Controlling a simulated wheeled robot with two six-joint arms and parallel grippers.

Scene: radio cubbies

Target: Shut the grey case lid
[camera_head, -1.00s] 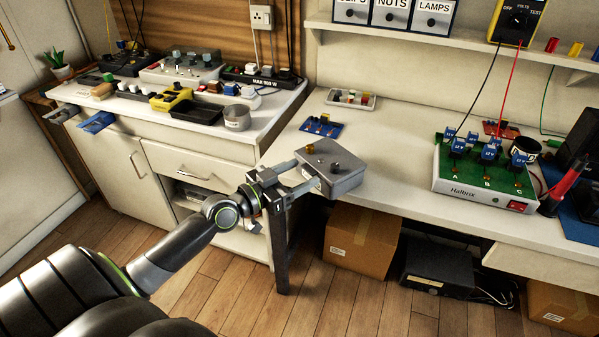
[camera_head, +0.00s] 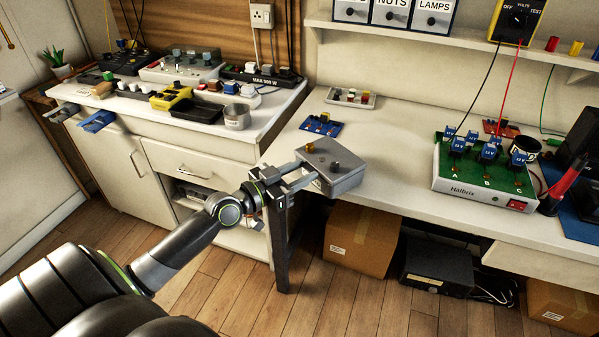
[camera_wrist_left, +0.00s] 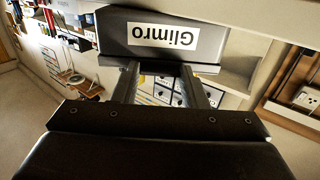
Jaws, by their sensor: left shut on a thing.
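The grey case (camera_head: 345,178) stands at the left front edge of the white bench, with dark and brass-coloured knobs on its lid (camera_head: 328,156). The lid looks level and down; I cannot tell whether a thin gap remains. My left gripper (camera_head: 300,174) is at the case's left front side, shut on the case, its two fingers apart. In the left wrist view, the fingers (camera_wrist_left: 160,80) reach to the case's rim, below a face with an upside-down "Glimro" label (camera_wrist_left: 163,36). The exact contact is hidden. My right gripper is not in view.
A blue board (camera_head: 320,125) and a tray of small parts (camera_head: 350,97) lie behind the case. A green-topped Halbrix unit (camera_head: 480,180) stands to the right, with clear bench between. A cardboard box (camera_head: 362,240) is under the bench.

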